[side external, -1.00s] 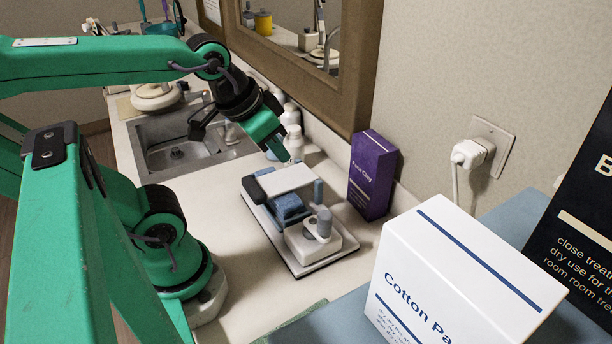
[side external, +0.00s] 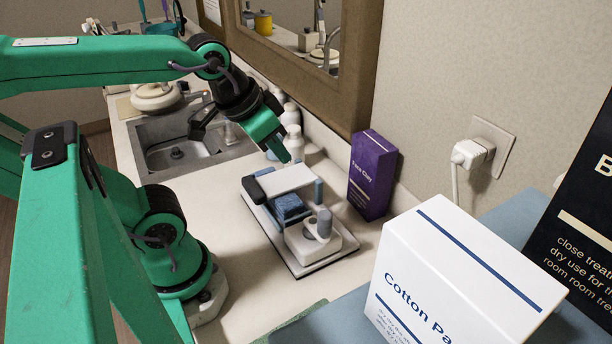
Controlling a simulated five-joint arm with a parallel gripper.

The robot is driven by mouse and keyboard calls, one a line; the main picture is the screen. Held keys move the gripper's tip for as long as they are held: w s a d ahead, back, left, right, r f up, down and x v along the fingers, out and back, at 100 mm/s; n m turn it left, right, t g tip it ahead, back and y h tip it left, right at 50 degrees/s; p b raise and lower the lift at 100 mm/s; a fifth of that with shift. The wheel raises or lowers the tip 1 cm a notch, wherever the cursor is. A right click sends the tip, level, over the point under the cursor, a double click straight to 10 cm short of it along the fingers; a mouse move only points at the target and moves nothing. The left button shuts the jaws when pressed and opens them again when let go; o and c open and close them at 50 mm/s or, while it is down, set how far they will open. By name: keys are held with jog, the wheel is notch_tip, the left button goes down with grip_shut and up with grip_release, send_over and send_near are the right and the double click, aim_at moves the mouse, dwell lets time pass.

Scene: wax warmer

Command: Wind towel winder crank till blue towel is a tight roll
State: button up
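The towel winder (side external: 322,250) stands on the counter in the side view, with a pale base, a white bar across its top and a black end piece at the left. The blue towel (side external: 290,207) shows as a dark blue bundle under the white bar; how tightly it is rolled is unclear. A grey upright knob (side external: 324,223), apparently the crank handle, stands on the white round part at the front. My gripper (side external: 284,157) is above and behind the winder, pointing down, apparently apart from the knob.
A purple box (side external: 372,175) stands right behind the winder, near the wall. A white cotton box (side external: 460,270) fills the front right. White bottles (side external: 291,115) stand behind my gripper. A sink (side external: 185,150) lies at the left.

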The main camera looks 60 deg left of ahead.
jog(key=o, duration=0.6)
jog(key=shift+w+d, duration=0.1)
jog(key=m+g, duration=0.6)
jog(key=m, duration=1.2)
send_over(327, 216)
jog(key=f, duration=0.2)
jog(key=shift+f, duration=0.15)
jog(key=shift+f, duration=4.15)
jog(key=shift+f, duration=0.15)
